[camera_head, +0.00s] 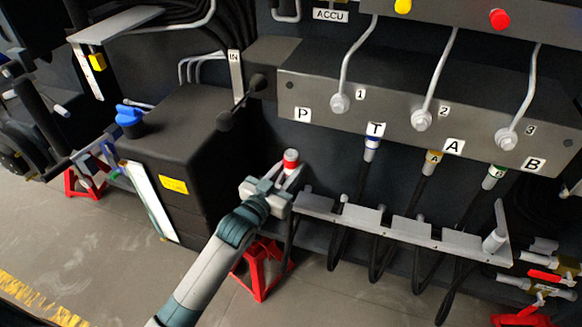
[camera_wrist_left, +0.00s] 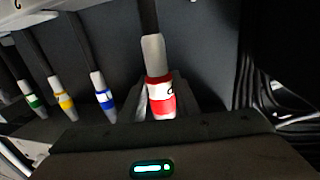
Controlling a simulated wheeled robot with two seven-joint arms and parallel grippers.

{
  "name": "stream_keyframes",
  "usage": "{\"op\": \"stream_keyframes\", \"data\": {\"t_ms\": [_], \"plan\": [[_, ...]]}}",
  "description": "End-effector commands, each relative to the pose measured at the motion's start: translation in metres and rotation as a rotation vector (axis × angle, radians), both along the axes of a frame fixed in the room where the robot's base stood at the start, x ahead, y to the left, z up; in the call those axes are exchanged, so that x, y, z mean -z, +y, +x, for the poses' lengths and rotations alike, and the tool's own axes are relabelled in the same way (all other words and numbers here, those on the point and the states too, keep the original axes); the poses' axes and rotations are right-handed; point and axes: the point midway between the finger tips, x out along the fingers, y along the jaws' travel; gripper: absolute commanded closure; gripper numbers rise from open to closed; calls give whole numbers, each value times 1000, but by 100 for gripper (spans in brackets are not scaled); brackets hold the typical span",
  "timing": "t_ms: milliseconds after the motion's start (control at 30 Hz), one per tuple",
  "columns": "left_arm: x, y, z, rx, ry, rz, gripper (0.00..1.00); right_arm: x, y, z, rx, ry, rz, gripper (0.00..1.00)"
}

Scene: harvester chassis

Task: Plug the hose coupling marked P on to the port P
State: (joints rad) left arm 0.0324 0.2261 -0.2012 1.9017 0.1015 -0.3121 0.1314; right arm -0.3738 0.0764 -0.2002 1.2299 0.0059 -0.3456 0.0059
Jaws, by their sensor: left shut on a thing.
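My left gripper (camera_head: 284,183) is shut on a grey hose coupling with a red band (camera_head: 291,156). The label P (camera_head: 303,114) is on the left end of the grey valve block (camera_head: 390,118). The coupling is below and slightly left of this label, with a visible gap to the block. The port P itself, on the block's underside, cannot be made out. My right gripper is not in view.
Blue (camera_head: 372,143), yellow (camera_head: 432,160) and green (camera_head: 495,174) banded couplings sit under the block at T, A and B. A grey holder rail (camera_head: 400,229) runs below them, right of my gripper. A black tank (camera_head: 180,130) stands left; a red stand (camera_head: 262,268) is below.

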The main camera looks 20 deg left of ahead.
Motion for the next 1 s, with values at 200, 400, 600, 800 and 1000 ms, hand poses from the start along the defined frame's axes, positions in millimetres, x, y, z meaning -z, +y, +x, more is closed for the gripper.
{"op": "stream_keyframes", "data": {"t_ms": [200,400,600,800,1000], "plan": [[-15,0,0,0,-3,-1,100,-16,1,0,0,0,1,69],[-16,0,0,0,-3,-1,100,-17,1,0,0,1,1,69],[-16,0,0,0,-3,-1,100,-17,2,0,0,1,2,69],[-16,-8,0,1,-2,-3,100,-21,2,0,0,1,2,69],[-14,-23,-1,0,-2,-3,100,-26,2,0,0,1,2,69]]}}
